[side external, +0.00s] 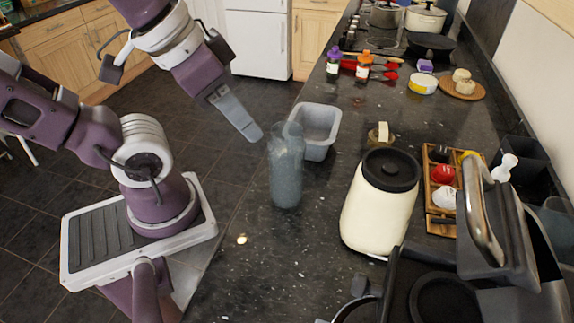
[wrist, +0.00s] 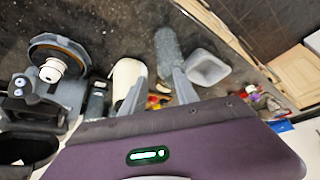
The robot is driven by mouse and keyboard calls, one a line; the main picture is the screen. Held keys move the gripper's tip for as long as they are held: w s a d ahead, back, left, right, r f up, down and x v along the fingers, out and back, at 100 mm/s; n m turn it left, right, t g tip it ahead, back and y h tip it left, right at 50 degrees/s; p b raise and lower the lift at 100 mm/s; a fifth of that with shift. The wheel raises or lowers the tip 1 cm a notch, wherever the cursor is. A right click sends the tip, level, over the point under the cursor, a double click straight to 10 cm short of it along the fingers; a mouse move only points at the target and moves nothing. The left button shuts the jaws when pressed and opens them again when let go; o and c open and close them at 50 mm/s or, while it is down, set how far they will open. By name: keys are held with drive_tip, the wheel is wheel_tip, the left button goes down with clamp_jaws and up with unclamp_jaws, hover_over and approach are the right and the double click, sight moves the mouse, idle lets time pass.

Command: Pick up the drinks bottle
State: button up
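The drinks bottle (side external: 286,172) is a translucent grey-blue bottle. It stands upright on the dark granite counter near its left edge, in front of a grey tub. In the wrist view the bottle (wrist: 168,50) shows beyond the fingertips, towards the right finger. My gripper (side external: 255,133) is above and left of the bottle in the side view, its fingers pointing down towards it. In the wrist view my gripper (wrist: 160,76) has its two fingers spread, with nothing held between them. The bottle appears apart from the fingers.
The grey tub (side external: 317,126) is close behind the bottle. A cream canister (side external: 362,220) with a black lid stands to the right. Beyond it are a wooden tray (side external: 440,225) and a dark appliance (side external: 500,235). The counter in front of the bottle is mostly clear.

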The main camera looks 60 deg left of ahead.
drive_tip(key=shift+o, duration=0.4)
drive_tip(key=o, duration=1.1)
